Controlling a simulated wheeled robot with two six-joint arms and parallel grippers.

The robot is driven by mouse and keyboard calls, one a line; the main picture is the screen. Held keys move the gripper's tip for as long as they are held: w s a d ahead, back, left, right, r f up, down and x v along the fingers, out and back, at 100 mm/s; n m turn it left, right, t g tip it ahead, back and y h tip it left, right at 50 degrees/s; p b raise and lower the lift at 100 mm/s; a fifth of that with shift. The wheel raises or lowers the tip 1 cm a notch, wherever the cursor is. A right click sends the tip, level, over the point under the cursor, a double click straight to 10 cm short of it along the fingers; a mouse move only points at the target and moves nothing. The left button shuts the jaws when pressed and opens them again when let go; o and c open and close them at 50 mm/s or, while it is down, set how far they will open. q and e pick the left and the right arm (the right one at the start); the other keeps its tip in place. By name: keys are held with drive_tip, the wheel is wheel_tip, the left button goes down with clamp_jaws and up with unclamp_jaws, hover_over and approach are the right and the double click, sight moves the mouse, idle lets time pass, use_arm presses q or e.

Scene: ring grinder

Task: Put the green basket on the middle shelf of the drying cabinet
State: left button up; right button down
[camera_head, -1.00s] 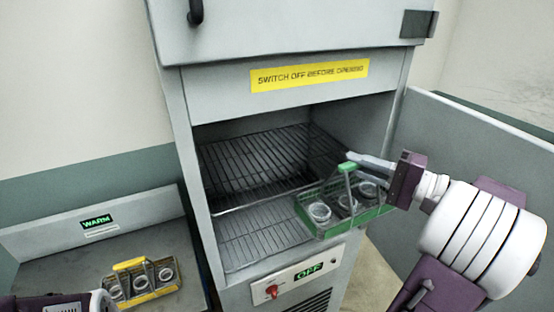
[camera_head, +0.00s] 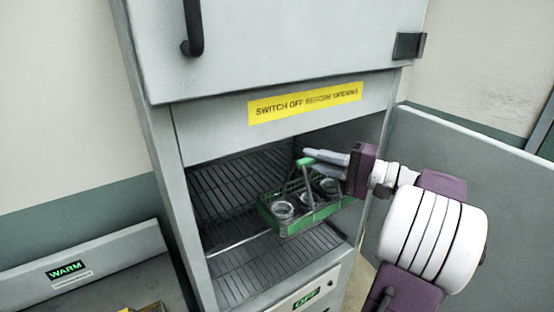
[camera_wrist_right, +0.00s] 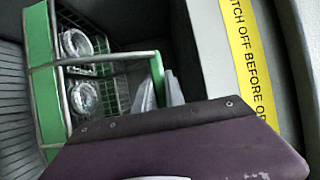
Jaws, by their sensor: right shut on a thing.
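The green basket (camera_head: 282,222) holds several clear glass jars and hangs level in the opening of the drying cabinet (camera_head: 160,150). My right gripper (camera_head: 312,157) is shut on the basket's green handle top. The basket also shows in the right wrist view (camera_wrist_right: 40,85), with the handle beside the gripper fingers (camera_wrist_right: 165,90). The middle shelf (camera_head: 225,190) is a dark wire rack; the basket overlaps it in view, and I cannot tell whether they touch. A lower rack (camera_head: 250,272) lies below. My left gripper is out of view.
The cabinet's lower door (camera_head: 460,190) stands open at the right, beside my right arm. A closed upper door (camera_head: 280,45) is above the opening. A panel reads OFF (camera_head: 307,299). At lower left is a bench marked WARM (camera_head: 67,270).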

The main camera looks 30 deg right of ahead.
drive_tip(key=w+a+p, duration=0.1)
drive_tip(key=w+p, duration=0.5)
drive_tip(key=w, duration=0.9)
wheel_tip(320, 180, down, 7)
drive_tip(key=p, duration=0.2)
drive_tip(key=shift+s+f, duration=0.15)
drive_tip(key=c, duration=1.4)
unclamp_jaws()
drive_tip(key=shift+a+p, duration=0.1)
drive_tip(key=shift+p, duration=0.2)
